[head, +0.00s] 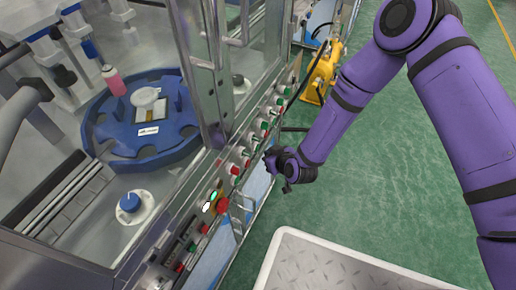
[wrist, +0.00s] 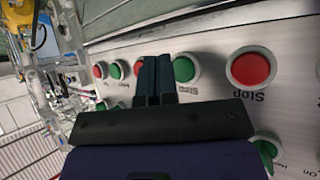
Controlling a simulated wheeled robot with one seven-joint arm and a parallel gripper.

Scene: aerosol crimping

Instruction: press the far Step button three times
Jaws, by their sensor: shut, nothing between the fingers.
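In the wrist view my gripper (wrist: 157,62) is shut and empty, its fingertips in front of a metal panel with buttons. I cannot tell which button is the far Step button, or whether the fingertips touch anything. In the head view my gripper (head: 271,160) is beside the machine's button row, close to the panel.
A large red Stop button (wrist: 250,68) is on the right in the wrist view. Green knobs sit below the row. In the head view a blue turntable (head: 115,135) is inside the machine. A yellow device (head: 322,72) stands behind my gripper. Green floor is open to the right.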

